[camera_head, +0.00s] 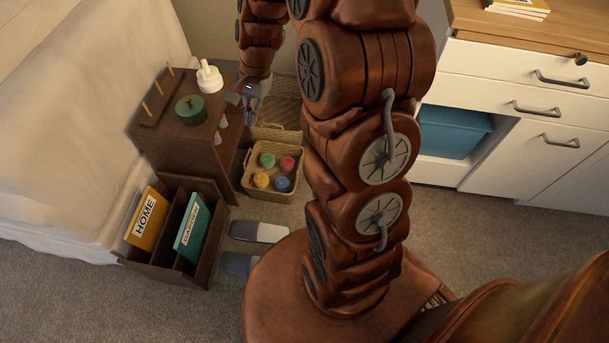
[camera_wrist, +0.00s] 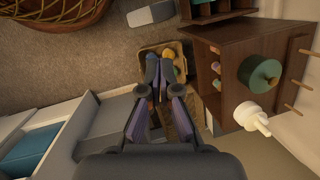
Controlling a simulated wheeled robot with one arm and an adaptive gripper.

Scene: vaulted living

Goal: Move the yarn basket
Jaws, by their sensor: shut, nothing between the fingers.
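The yarn basket (camera_head: 267,194) is a tan woven basket on the carpet, holding several balls of yarn in green, red, yellow and blue. A woven panel (camera_head: 281,103) stands up behind it; I cannot tell whether it is the basket's lid. My gripper (camera_head: 250,110) is shut and empty, above and behind the basket, close to the side of the dark wood cabinet. In the wrist view my gripper (camera_wrist: 159,67) overlaps the basket (camera_wrist: 181,46) and hides part of it. I see no contact between them.
The dark cabinet (camera_head: 172,145) left of the basket carries a green pot (camera_head: 191,110), a white bottle (camera_head: 209,77) and pegs. A wooden book holder (camera_head: 165,278) and grey slippers (camera_head: 259,232) lie nearer. White drawers (camera_head: 520,112) stand right. Carpet between is partly clear.

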